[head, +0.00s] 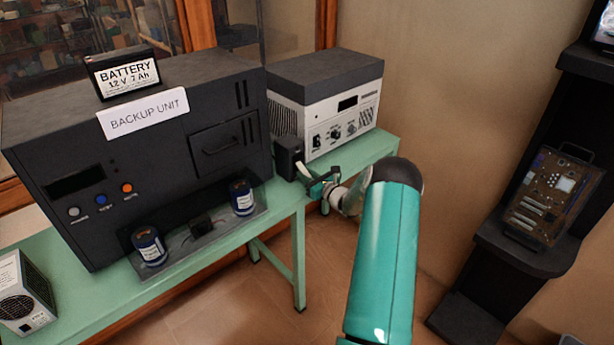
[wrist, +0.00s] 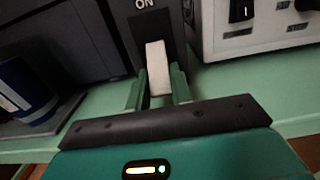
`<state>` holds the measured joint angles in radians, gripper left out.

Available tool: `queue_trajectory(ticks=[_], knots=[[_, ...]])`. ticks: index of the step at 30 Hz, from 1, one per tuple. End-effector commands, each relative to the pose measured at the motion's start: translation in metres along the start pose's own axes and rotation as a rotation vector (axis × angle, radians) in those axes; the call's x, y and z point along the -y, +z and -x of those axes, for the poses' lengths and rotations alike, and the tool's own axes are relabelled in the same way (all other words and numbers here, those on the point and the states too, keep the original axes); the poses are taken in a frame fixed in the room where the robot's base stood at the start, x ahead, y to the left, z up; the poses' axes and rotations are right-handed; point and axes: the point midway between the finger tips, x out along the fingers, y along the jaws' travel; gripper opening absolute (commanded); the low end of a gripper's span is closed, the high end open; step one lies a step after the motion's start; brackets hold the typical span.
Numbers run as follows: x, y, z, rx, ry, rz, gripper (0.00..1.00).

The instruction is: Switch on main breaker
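The main breaker is a small black box (head: 288,156) on the green bench, between the backup unit and the grey-white device. In the wrist view its face (wrist: 137,24) carries an "ON" label at the top. Its pale lever (wrist: 157,66) hangs below the label and sticks out toward my gripper; it also shows in the head view (head: 303,170). My gripper (wrist: 160,88) is at the breaker, its two green fingers on either side of the lever's lower end. I cannot tell whether both fingers press on it.
The black backup unit (head: 150,140) stands to the left with a battery (head: 124,73) on top and blue cylinders (head: 150,246) on its front ledge. The grey-white device (head: 330,100) is close on the right. A dark shelf (head: 535,250) stands far right.

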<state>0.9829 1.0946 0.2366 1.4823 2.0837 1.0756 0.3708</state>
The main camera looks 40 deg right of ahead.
Motion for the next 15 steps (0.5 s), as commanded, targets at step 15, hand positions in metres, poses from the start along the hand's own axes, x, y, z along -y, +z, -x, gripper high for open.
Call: queue_trajectory(ticks=[15], knots=[[0.0,0.0065,0.0022,-0.082,0.0,0.003,0.0]])
